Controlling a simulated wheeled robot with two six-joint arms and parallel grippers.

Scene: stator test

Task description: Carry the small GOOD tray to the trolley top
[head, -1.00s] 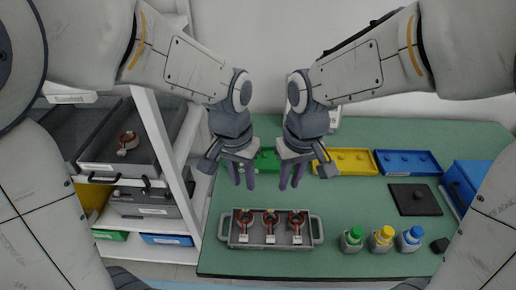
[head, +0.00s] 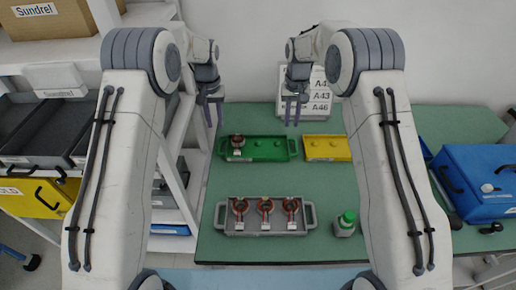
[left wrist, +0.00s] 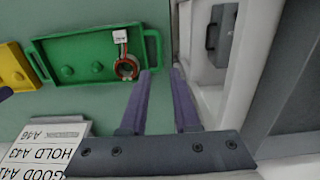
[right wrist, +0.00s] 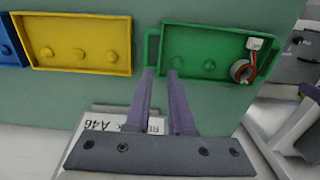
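The small green tray (head: 267,158) lies on the green table top. It has a handle at each end and holds one copper-wound stator (head: 238,142) at its left end; the pegs to the right are bare. My left gripper (head: 212,112) is open and empty behind the tray's left handle. In the left wrist view its fingertips (left wrist: 160,72) point at that handle, apart from it. My right gripper (head: 292,110) is open and empty behind the right handle, seen beyond its fingertips in the right wrist view (right wrist: 160,73). The trolley cannot be made out for certain.
A yellow tray (head: 328,148) sits right of the green one. A label sign (head: 308,92) stands behind, shelving (head: 180,150) to the left, a blue box (head: 480,180) to the right.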

